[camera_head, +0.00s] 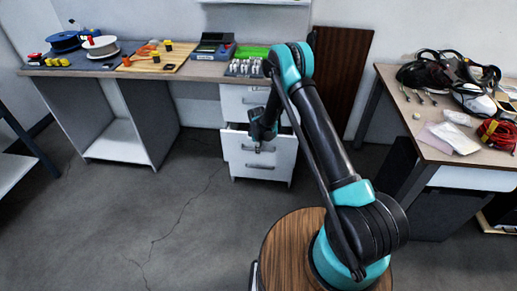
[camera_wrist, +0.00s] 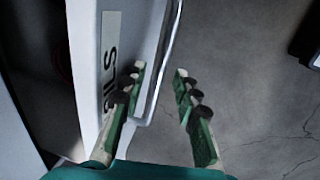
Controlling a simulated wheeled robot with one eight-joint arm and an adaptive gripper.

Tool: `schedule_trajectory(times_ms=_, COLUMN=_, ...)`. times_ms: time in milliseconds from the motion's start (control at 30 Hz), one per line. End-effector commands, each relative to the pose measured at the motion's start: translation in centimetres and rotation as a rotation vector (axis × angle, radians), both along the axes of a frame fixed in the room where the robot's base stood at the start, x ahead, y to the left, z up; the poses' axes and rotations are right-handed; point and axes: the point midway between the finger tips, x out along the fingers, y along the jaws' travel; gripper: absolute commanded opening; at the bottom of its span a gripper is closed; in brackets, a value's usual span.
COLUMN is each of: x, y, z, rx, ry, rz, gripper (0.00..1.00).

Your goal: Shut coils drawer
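The coils drawer (camera_head: 258,167) is a white drawer pulled partly out of the cabinet under the workbench. A dark gap shows above its front. In the wrist view, the white drawer front (camera_wrist: 85,75) carries a label (camera_wrist: 110,50) with only the letters "ils" readable. A thin bright curved strip runs along it; I cannot tell if it is a handle or an edge. My gripper (camera_head: 258,148) is at the drawer front. In the wrist view, my gripper (camera_wrist: 158,75) has its fingers apart, the left one overlapping the drawer front and the right one over the floor.
A closed white drawer (camera_head: 234,101) sits above. The workbench (camera_head: 95,72) holds spools, a cutting board and a device. A side table (camera_head: 435,142) with cables and headgear stands at the right. The grey floor (camera_head: 165,205) is clear at the left.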

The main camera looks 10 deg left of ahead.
Motion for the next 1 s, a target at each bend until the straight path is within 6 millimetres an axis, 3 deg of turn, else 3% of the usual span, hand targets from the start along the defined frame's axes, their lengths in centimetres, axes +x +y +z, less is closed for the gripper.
schedule_trajectory(times_ms=300, x=0.04, y=0.00, z=-0.25, rx=0.000, ry=0.000, rz=0.000, gripper=0.31)
schedule_trajectory(times_ms=567, x=0.03, y=0.00, z=-0.23, rx=0.000, ry=0.000, rz=0.000, gripper=0.00)
schedule_trajectory(times_ms=1000, x=0.25, y=0.00, z=-0.23, rx=0.000, ry=0.000, rz=0.000, gripper=0.00)
